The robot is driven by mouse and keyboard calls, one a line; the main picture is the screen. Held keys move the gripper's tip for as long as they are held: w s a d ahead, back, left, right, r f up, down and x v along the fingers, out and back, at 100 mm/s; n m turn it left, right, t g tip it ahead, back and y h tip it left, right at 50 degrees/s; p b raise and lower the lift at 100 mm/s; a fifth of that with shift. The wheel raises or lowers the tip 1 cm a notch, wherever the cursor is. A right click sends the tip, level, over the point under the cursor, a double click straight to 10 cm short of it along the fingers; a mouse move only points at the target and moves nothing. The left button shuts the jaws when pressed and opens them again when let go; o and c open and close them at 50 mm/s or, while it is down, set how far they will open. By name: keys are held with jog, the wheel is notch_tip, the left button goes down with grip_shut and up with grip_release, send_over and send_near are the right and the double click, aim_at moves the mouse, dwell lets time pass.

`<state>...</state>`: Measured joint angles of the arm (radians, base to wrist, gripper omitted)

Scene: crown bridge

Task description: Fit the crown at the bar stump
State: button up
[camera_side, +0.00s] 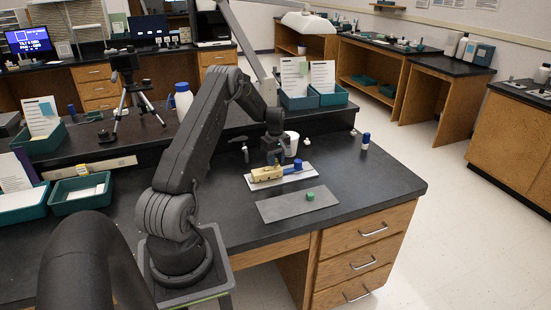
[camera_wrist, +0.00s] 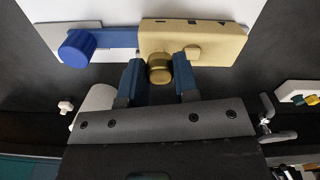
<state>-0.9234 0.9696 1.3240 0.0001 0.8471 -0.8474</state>
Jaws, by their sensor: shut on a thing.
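A tan block (camera_wrist: 195,40) shows in the wrist view with a small raised tan stump (camera_wrist: 194,53) near its lower edge. A blue bar with a round blue knob (camera_wrist: 77,48) runs out from the block's left end. My gripper (camera_wrist: 159,67) has its two blue fingers on either side of a brass-coloured round crown (camera_wrist: 159,71), shut on it. The crown overlaps the block's lower left edge in this view; I cannot tell whether they touch. In the side view my gripper (camera_side: 273,157) is above the tan block (camera_side: 267,173), and the blue knob (camera_side: 297,164) is to the right. The crown is not clear there.
The block lies on a light plate (camera_side: 308,172). A grey mat (camera_side: 275,208) with a green cube (camera_side: 310,196) lies in front. A white cup (camera_side: 291,141) stands behind, and a blue-and-white bottle (camera_side: 366,141) to the right. The bench's right front is clear.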

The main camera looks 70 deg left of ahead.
jog(key=shift+f, duration=0.7)
jog(key=o, duration=1)
notch_tip(320, 180, up, 14)
jog(key=shift+f, duration=0.1)
